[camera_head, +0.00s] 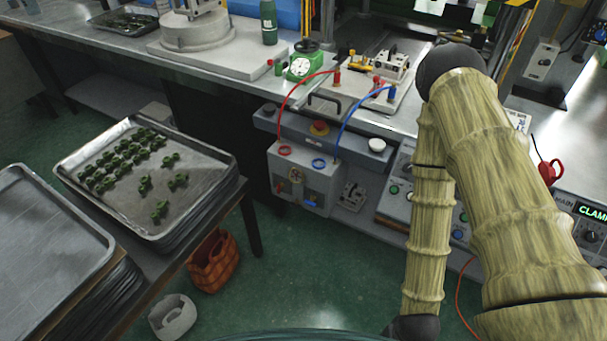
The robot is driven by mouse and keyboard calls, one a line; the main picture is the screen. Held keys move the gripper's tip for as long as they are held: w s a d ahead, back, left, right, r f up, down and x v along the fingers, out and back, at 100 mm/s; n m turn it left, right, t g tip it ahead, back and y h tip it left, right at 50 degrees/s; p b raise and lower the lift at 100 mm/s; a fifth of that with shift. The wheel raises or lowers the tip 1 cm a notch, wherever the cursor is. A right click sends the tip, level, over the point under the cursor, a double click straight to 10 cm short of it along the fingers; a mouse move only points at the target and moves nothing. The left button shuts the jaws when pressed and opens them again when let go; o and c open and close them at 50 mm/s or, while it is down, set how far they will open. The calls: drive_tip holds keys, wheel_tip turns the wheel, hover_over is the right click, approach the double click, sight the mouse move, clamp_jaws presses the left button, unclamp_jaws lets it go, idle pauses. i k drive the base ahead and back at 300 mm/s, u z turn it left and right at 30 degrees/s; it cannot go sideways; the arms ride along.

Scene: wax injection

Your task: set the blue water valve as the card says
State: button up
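A grey water box (304,177) hangs at the front of the workbench, with a red ring (285,150) and a blue ring (319,163) on its top. A blue hose (347,121) runs from the blue ring side up to the bench; a red hose (297,92) runs from the red ring side. A small blue part (310,201), seemingly the blue valve handle, shows low on the box front; its setting is too small to read. A white printed sheet (519,120) shows partly behind my arm; I cannot tell whether it is the card. My gripper is out of view.
A red emergency button (320,127) sits above the box. A control panel (393,205) stands right of it, partly behind my arm. A tray (205,185) of green pieces, an orange basket (212,262) and a grey container (172,317) are at left. Green floor before the box is clear.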

sight(310, 203)
drive_tip(key=z, duration=0.6)
drive_tip(key=k, duration=1.2)
drive_tip(key=u, duration=1.4)
drive_tip(key=i, duration=0.5)
drive_tip(key=z, duration=0.1)
